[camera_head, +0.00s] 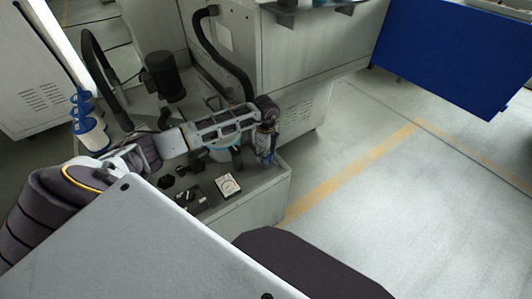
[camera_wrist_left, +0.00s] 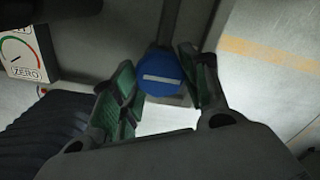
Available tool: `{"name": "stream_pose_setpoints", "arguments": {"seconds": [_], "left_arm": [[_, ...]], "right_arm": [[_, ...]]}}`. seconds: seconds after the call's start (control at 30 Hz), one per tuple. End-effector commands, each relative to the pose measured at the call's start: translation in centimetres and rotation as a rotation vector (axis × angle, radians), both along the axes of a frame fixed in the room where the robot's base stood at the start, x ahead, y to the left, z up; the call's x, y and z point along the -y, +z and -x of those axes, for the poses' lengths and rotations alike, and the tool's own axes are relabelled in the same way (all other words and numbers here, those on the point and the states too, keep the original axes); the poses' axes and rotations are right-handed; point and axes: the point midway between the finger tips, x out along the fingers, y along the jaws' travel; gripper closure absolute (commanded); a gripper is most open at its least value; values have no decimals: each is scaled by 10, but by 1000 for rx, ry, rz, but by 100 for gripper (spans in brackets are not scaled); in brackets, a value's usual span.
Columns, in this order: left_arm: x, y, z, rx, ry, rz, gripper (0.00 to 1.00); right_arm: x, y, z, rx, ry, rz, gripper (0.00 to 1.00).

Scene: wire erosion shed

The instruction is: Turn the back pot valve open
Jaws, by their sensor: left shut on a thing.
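A round blue valve knob (camera_wrist_left: 162,84) with a white bar across its face shows in the left wrist view. The bar lies nearly level in that picture. My left gripper (camera_wrist_left: 160,70) has its green-padded fingers on both sides of the knob and is shut on it. In the head view my left arm reaches in from the left, and the left gripper (camera_head: 266,150) points down at the right end of the grey cabinet top (camera_head: 262,185). There the gripper hides most of the knob. My right gripper is not in view.
A dial gauge marked ZERO (camera_wrist_left: 22,58) is left of the gripper; in the head view a white dial (camera_head: 227,185) lies on the cabinet top beside small black parts (camera_head: 190,198). A dark motor (camera_head: 165,75) and hoses stand behind. The floor at right is clear.

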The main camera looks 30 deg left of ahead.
Motion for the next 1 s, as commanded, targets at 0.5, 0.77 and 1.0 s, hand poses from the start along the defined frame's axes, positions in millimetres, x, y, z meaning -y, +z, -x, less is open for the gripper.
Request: {"name": "stream_pose_setpoints", "arguments": {"seconds": [0.5,0.77,1.0], "left_arm": [[0,1,-1,2,2,1,37],[0,0,0,1,1,0,33],[0,4,-1,2,1,0,33]], "right_arm": [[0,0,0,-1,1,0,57],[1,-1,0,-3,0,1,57],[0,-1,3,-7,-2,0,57]]}}
